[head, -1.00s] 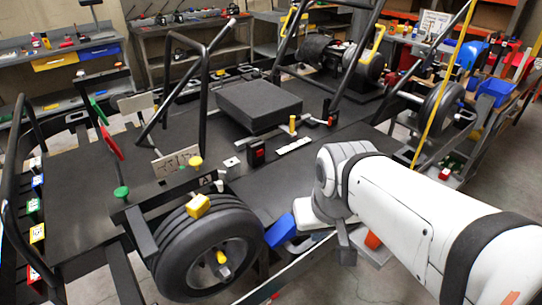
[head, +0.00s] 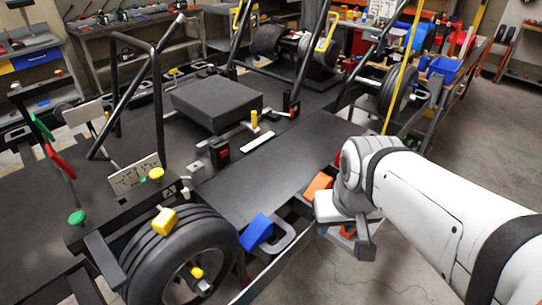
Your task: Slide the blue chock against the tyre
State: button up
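The blue chock (head: 257,232) sits low beside the right side of the black tyre (head: 178,258), with a grey loop handle (head: 291,236) on its right. Its left edge meets the tyre's outline in this view; I cannot tell whether they touch. My gripper (head: 352,232) is to the right of the chock, apart from its handle. The wrist and viewing angle hide the fingertips, so their opening does not show. Nothing blue is at my gripper.
An orange block (head: 318,187) lies just behind my gripper. A yellow block (head: 164,221) rests on top of the tyre. The dark kart stand deck (head: 270,170) lies behind. Open concrete floor (head: 460,160) is at the right.

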aim_at(261, 228)
jog(key=z, duration=0.25)
jog(key=k, duration=1.25)
jog(key=u, duration=0.4)
jog(key=i, duration=1.05)
jog(key=u, duration=0.05)
